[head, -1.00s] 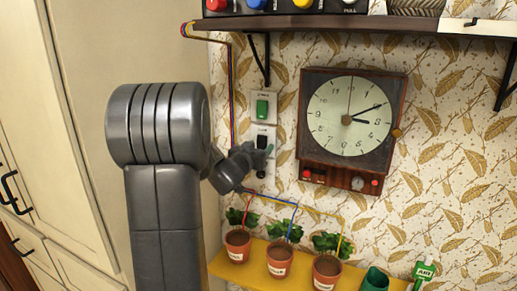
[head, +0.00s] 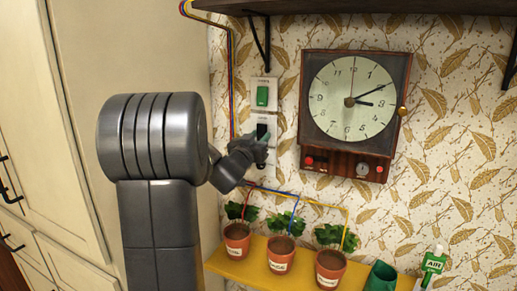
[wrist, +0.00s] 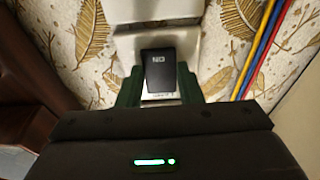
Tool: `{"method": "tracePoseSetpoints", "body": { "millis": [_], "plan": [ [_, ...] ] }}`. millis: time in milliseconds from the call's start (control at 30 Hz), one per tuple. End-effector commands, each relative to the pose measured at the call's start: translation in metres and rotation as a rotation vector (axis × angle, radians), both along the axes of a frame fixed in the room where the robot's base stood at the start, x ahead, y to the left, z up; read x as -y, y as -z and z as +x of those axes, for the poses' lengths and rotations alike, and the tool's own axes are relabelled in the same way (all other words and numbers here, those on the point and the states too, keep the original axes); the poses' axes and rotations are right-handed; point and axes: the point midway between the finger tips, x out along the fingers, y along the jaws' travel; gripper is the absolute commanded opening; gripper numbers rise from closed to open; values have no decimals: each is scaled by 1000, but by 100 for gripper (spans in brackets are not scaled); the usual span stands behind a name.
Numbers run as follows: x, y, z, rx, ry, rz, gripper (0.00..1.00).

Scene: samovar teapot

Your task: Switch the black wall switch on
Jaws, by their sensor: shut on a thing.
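The black wall switch (head: 262,130) sits on a pale plate on the patterned wall, below a green switch. In the wrist view the black rocker (wrist: 159,68) faces me, with the word ON appearing upside down on it. My gripper (head: 261,141) is at the switch from below in the head view and hides its lower part. In the wrist view my gripper's (wrist: 159,88) two green fingers stand on either side of the rocker, closed on its sides.
The green switch (head: 262,95) is directly above. A wooden wall clock (head: 346,158) hangs close on the right. Potted plants (head: 281,255) stand on a yellow shelf (head: 222,263) below. Coloured wires (wrist: 262,50) run beside the switch. A dark shelf (head: 390,7) is above.

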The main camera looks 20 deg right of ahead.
Motion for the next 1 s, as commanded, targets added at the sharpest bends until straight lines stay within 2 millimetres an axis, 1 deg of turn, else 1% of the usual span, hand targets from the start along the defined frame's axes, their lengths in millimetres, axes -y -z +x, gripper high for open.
{"method": "tracePoseSetpoints", "body": {
  "millis": [33, 300, 667, 700, 767, 800, 1000],
  "plan": [
    [0, 7, 0, 10, 0, -12, 10],
    [0, 5, 0, 46, 0, -54, 10],
    [0, 3, 0, 49, 0, -58, 10],
    [0, 3, 0, 49, 0, -58, 39],
    [0, 3, 0, 49, 0, -58, 50],
    [0, 3, 0, 49, 0, -58, 55],
    [0, 2, 0, 50, 0, -59, 55]
  ]
}}
